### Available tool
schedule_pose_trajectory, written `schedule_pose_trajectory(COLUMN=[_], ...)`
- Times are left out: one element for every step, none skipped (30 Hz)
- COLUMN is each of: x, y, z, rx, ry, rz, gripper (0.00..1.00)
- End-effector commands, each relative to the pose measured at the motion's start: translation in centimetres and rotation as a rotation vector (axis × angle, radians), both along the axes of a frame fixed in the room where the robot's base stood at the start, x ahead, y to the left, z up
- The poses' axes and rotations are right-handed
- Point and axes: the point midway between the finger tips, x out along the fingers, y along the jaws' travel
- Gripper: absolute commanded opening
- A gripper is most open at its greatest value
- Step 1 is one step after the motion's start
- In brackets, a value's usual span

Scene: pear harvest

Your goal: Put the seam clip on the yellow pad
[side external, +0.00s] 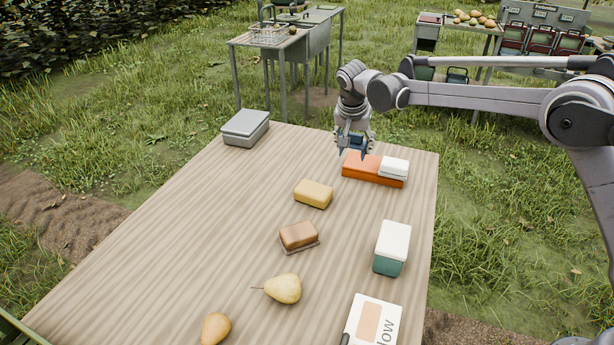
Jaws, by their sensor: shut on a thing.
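My gripper (355,150) points down at the far right part of the table, just behind the left end of an orange block. It is shut on a small dark blue thing (351,143), which looks like the seam clip; its shape is largely hidden by the fingers. I cannot tell whether it touches the orange block. A yellow block (313,193), the only plainly yellow pad-like thing in view, lies on the table in front and to the left of my gripper. Its top is bare.
The orange block (362,168) carries a white piece (394,167). A grey box (245,128), brown block (299,236), green-and-white box (392,248), pear (284,289), orange-brown fruit (216,329) and printed card (390,325) lie on the wooden table (185,230). Its left side is clear.

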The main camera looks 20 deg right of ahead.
Motion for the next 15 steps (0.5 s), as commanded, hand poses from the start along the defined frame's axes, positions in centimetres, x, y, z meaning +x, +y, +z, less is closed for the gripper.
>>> schedule_pose_trajectory(x=[0.3,0.5,0.7,0.9,1.1,1.3,1.5,1.7,1.9,2.1,2.3,2.5,2.6,2.7,2.8], y=[1.0,1.6,2.3,2.9,3.4,4.2,4.8,5.3,6.0,6.6,7.1,7.7,8.1,8.5,8.9], z=[-0.6,-1.0,-1.5,-1.8,-2.2,-2.6,-3.0,-3.4,-3.8,-4.2,-4.5,-4.9,-5.2,-5.4,-5.6], rx=[0.0,0.0,0.0,0.0,0.0,0.0,0.0,-0.001,-0.001,0.0,0.0,0.0,0.0,0.001,0.001], ry=[0.0,0.0,-0.001,-0.001,-0.001,-0.001,-0.001,-0.001,-0.001,0.0,0.0,0.0,0.0,-0.001,-0.001], rz=[0.004,0.003,0.004,0.004,0.004,0.004,0.004,0.003,0.002,0.002,0.003,0.002,0.001,0.0,0.0], gripper=[0.35,0.35,0.35,0.35,0.35,0.35,0.35,0.35,0.35,0.35,0.35,0.35,0.35,0.35,0.35])
